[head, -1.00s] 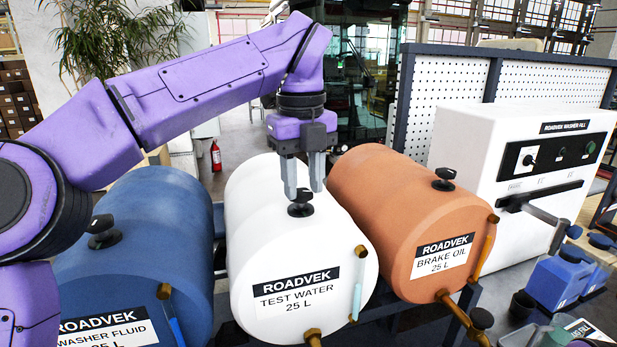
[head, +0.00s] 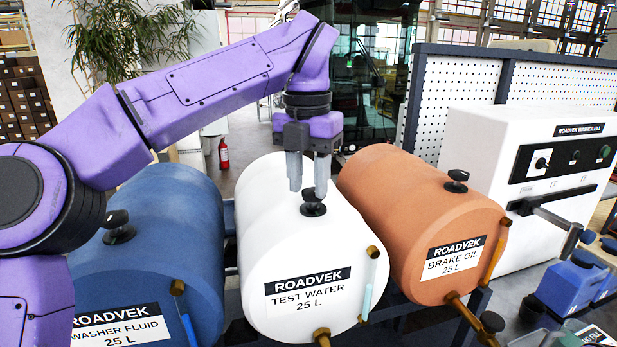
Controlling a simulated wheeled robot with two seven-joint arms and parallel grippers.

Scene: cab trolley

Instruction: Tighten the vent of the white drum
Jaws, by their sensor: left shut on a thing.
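The white drum (head: 262,225) lies on its side in the middle of the head view, with a "TEST WATER 25 L" label on its front end. Its black vent (head: 313,208) stands on top near the front end. My left gripper (head: 308,188) points down from above with its two grey fingers at the vent's knob. It is shut on the vent, and the fingers partly hide the knob. My right gripper is not in view.
A blue washer fluid drum (head: 165,235) lies to the left and an orange brake oil drum (head: 400,195) to the right, each with a black vent on top. A white filling unit (head: 475,135) and blue canisters (head: 570,282) are at the right.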

